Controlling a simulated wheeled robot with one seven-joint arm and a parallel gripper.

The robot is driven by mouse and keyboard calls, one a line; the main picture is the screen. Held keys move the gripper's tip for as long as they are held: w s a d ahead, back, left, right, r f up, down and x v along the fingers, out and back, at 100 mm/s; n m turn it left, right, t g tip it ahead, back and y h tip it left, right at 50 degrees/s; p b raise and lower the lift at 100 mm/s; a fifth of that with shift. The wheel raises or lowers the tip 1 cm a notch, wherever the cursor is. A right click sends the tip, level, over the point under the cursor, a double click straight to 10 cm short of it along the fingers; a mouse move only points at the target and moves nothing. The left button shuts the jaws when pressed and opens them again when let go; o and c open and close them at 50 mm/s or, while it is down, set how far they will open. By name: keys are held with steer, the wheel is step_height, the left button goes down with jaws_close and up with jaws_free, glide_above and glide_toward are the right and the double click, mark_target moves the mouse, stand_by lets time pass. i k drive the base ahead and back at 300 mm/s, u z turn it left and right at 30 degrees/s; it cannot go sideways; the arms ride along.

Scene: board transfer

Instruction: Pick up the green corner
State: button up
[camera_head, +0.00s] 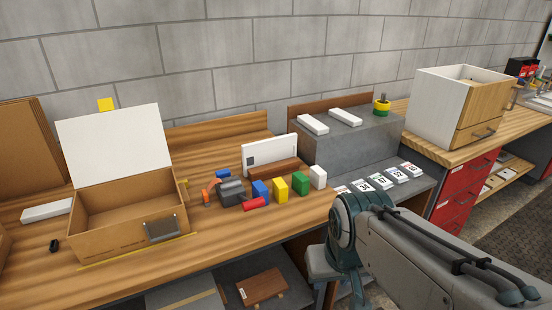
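A small green block (300,183) stands upright on the wooden workbench (225,226), near its right end. It is between a yellow block (280,189) on its left and a white block (318,177) on its right. I cannot tell whether it is corner-shaped. My arm reaches in from the lower right, with its teal joint in front of the bench edge, to the right of and nearer than the green block. The fingers of my gripper do not show. Nothing visible touches the green block from my arm.
A blue block (260,190), a red piece (254,204) and a dark grey tool-like object (231,191) are close on the left. A white panel on a wooden stand (269,154) is behind. An open cardboard box (125,214) is farther left. A grey stepped shelf (350,145) rises to the right.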

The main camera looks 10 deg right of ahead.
mark_target(300, 184)
steer(key=u, duration=0.25)
steer(key=k, duration=0.3)
steer(key=z, duration=0.7)
steer(key=i, duration=0.75)
steer(key=u, duration=0.6)
steer(key=i, duration=0.6)
steer(key=u, duration=0.45)
